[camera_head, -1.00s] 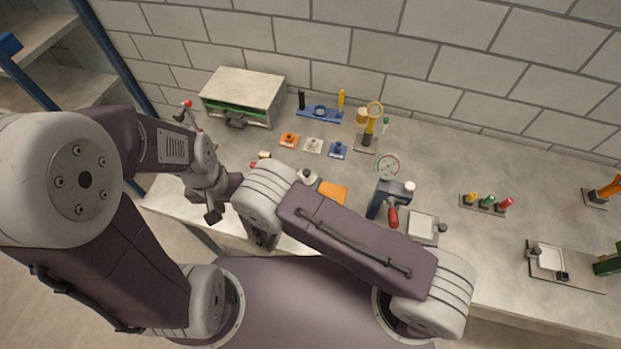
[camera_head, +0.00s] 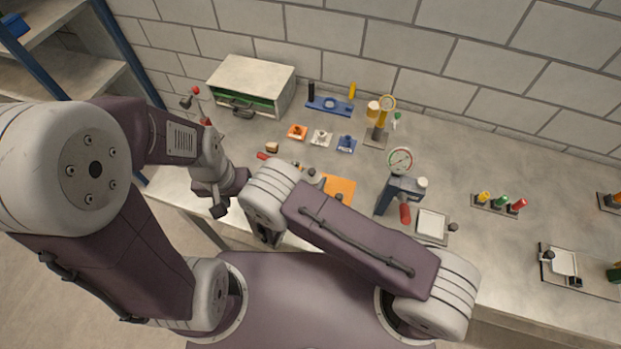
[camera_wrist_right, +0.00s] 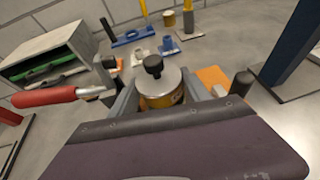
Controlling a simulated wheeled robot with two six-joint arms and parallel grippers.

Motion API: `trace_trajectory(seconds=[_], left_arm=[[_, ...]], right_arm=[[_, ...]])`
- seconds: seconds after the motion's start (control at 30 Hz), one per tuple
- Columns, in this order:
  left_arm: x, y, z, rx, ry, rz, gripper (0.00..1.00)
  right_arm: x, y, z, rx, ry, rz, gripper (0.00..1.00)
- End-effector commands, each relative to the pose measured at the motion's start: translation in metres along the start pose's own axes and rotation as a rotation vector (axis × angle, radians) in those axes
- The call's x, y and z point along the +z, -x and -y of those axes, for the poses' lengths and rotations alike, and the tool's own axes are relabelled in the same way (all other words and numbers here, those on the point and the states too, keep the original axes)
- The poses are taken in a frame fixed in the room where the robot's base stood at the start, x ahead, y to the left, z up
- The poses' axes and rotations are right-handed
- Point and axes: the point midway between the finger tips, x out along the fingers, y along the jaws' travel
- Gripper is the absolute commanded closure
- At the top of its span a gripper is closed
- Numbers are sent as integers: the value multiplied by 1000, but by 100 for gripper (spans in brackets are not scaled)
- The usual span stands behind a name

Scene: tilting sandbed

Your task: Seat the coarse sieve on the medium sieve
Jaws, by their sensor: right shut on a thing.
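My right gripper (camera_wrist_right: 160,97) is shut on a short round yellow-brass piece (camera_wrist_right: 163,97), with a pale metal disc and a black knob on top. Its fingers lie on both sides of it. I cannot tell whether this piece is the coarse sieve, or what is beneath it. In the head view my right arm hides most of the gripper, and only a bit of the held piece (camera_head: 311,174) shows. The medium sieve cannot be made out for certain. My left gripper (camera_head: 220,207) is at the left, near the bench's front edge, and its jaws are unclear.
An orange pad (camera_head: 339,187) lies right of the held piece. Small orange (camera_head: 298,131), white (camera_head: 321,138) and blue (camera_head: 346,144) pieces lie behind it. A cabinet (camera_head: 250,82) stands at back left. A gauge stand (camera_head: 400,190) is to the right. A red handle (camera_wrist_right: 60,95) is close at left.

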Motion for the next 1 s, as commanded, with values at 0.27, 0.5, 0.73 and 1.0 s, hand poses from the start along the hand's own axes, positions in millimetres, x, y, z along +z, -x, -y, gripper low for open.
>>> trace_trajectory(seconds=[0.27,0.5,0.73,1.0], left_arm=[[0,-4,0,0,0,0,64],[0,-4,0,0,0,0,64],[1,-8,0,0,0,0,64],[1,-12,0,0,0,0,64]], right_arm=[[-2,-1,0,-1,0,1,85],[-3,-1,0,-1,0,1,85],[-6,-2,0,-1,0,1,85],[-9,-4,0,-1,0,1,85]])
